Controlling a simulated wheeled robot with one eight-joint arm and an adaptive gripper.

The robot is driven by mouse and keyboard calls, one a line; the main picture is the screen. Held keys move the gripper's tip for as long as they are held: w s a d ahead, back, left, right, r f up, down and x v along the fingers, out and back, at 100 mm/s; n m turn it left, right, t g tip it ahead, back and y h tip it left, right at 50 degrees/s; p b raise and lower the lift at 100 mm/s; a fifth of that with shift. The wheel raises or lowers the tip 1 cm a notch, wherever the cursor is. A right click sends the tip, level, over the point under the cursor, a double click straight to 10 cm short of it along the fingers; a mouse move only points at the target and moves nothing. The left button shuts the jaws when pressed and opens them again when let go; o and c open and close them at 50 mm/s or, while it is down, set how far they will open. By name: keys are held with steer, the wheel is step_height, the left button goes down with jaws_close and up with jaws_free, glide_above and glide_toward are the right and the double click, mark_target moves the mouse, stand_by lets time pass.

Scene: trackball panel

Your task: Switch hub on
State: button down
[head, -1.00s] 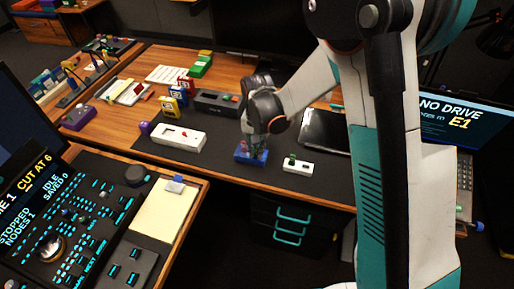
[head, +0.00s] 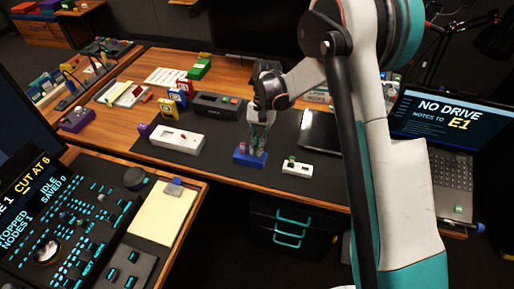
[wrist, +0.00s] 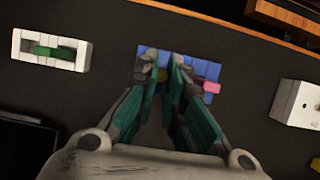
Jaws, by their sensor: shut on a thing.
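My gripper (head: 258,143) points down over a blue block (head: 248,160) near the desk's front edge. In the wrist view my fingers (wrist: 167,62) are close together over the same block (wrist: 205,68). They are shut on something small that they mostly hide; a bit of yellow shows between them. A pink piece (wrist: 211,87) stands on the block beside them. A small white box (head: 297,169) with a green part is right of the block in the head view. It also shows at left in the wrist view (wrist: 82,54). I cannot tell which device is the hub.
A black tablet-like slab (head: 318,133) lies at right, near a laptop (head: 450,165). A console (head: 65,225) fills the lower left.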

steer(key=shift+w+f+g, duration=0.1)
steer(key=shift+w+g, duration=0.1)
steer(key=shift+g, duration=0.2)
stand_by(0.3)
steer(key=c, duration=1.9)
jaws_free()
steer(key=v, duration=1.2)
steer(key=shift+w+d, duration=0.2)
steer(key=shift+d, duration=0.1)
steer(key=shift+f, duration=0.1)
